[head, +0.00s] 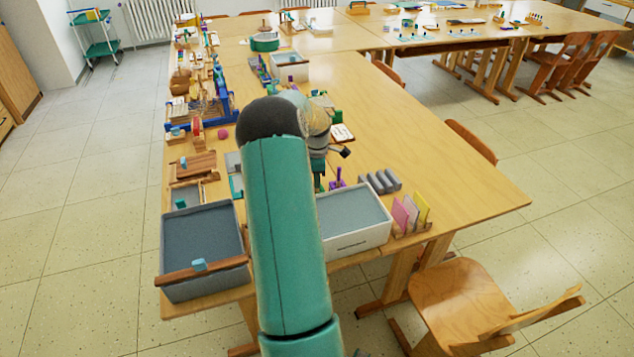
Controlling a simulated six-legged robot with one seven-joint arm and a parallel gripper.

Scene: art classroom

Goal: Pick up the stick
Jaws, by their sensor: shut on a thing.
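My gripper (318,172) points down over the near table, just beyond the white bin and partly hidden behind my teal arm. Its jaws are shut on a thin, dark green upright piece (318,184), which seems to be the stick. The piece is small in the picture, and its lower end is hidden by the arm and the bin. I cannot tell whether it touches the table.
A white bin (352,243) and a grey tray (203,291) with a wooden bar (177,277) stand at the table's near end. A purple piece (338,181), grey slotted block (381,183) and coloured cards (411,212) are close right. Clear tabletop (455,195) lies further right.

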